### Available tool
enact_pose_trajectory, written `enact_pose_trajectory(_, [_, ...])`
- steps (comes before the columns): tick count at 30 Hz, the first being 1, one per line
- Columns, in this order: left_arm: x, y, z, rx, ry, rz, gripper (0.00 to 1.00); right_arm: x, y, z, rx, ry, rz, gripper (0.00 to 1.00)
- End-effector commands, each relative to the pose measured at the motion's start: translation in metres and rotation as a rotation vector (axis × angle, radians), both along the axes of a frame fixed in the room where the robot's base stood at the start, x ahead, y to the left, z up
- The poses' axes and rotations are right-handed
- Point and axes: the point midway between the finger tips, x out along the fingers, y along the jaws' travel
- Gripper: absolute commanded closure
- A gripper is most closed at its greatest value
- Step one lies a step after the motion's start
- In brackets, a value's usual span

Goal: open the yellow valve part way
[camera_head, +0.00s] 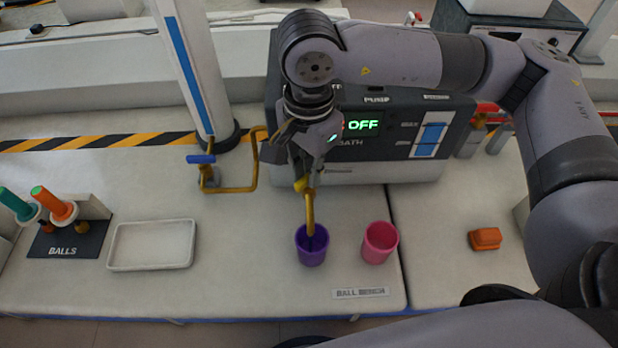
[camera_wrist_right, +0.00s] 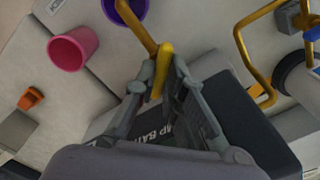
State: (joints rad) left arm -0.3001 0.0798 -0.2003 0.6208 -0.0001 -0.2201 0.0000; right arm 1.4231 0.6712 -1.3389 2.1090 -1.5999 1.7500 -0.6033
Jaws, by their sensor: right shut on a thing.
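The yellow valve handle (camera_head: 300,184) is in the middle of the head view, mostly covered by my right gripper (camera_head: 309,178). In the right wrist view the handle (camera_wrist_right: 165,58) lies between the fingertips, and the gripper (camera_wrist_right: 157,78) is shut on it. The handle's exact turn angle is hard to tell. A brass-yellow spout (camera_head: 310,212) runs from there down to a purple cup (camera_head: 312,254), its end over or inside the cup's mouth. Whether anything flows is not visible. My left gripper is not in view.
A pink cup (camera_head: 380,242) stands right of the purple cup. A blue-handled valve (camera_head: 202,159) with a yellow pipe is to the left. Behind is a dark bath unit (camera_head: 400,135) reading OFF. A white tray (camera_head: 152,245) and an orange block (camera_head: 485,239) lie on the bench.

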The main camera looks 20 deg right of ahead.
Motion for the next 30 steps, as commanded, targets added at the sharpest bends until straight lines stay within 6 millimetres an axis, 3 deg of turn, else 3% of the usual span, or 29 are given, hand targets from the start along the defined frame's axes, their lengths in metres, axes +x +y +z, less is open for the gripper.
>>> enact_pose_trajectory(6, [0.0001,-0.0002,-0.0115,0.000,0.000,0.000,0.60,0.0005,0.0003,-0.0004,0.001,-0.002,0.056,1.00])
enact_pose_trajectory(20, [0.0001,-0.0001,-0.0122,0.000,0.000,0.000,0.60,0.0005,0.0004,0.0013,0.002,-0.001,0.070,1.00])
enact_pose_trajectory(21, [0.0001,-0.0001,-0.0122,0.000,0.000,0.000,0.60,0.0005,0.0004,0.0013,0.002,-0.001,0.069,0.88])
enact_pose_trajectory(30, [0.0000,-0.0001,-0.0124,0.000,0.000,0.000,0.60,0.0002,0.0002,0.0006,0.001,0.000,0.069,0.69])
